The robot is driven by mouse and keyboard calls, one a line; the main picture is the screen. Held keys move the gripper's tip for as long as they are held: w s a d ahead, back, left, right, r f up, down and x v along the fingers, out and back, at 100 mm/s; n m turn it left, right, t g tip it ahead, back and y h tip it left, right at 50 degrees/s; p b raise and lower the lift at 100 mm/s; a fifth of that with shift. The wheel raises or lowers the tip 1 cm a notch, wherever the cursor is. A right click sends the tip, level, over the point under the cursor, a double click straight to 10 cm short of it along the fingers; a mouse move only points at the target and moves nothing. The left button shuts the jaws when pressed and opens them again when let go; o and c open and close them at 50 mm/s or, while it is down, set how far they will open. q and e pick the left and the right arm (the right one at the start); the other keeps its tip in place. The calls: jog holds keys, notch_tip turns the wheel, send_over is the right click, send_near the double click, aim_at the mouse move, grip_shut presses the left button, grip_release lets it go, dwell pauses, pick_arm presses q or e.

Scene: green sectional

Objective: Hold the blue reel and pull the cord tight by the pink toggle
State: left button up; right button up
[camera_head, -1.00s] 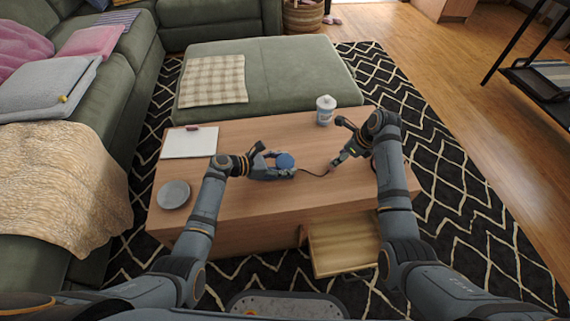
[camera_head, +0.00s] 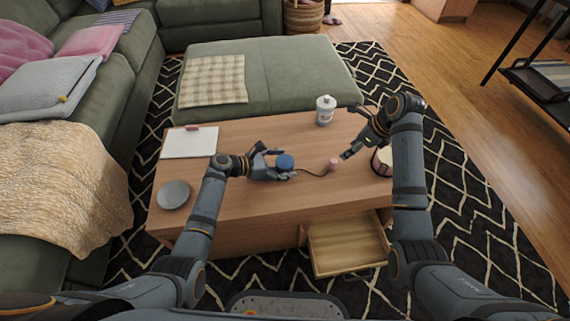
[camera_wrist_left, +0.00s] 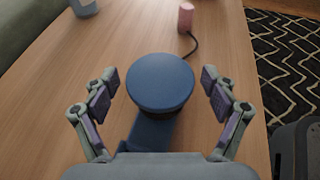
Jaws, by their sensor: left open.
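The blue reel (camera_head: 285,162) lies on the wooden table, and its round top fills the middle of the left wrist view (camera_wrist_left: 160,82). My left gripper (camera_head: 277,163) is open, with a finger on either side of the reel and visible gaps to it in the wrist view. The dark cord (camera_head: 313,174) runs from the reel in a slack curve to the pink toggle (camera_head: 333,164), which stands on the table to its right. The toggle also shows in the wrist view (camera_wrist_left: 185,17). My right gripper (camera_head: 352,132) is open and empty, up and right of the toggle, apart from it.
A white bottle (camera_head: 325,112) stands at the table's back. A pale round container (camera_head: 382,161) is partly hidden by my right arm. A grey plate (camera_head: 173,194) and a white clipboard (camera_head: 189,143) lie at left. An open drawer (camera_head: 345,246) juts from the table's front.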

pick_arm(q)
jog(key=v, duration=1.2)
jog(key=shift+s, duration=0.1)
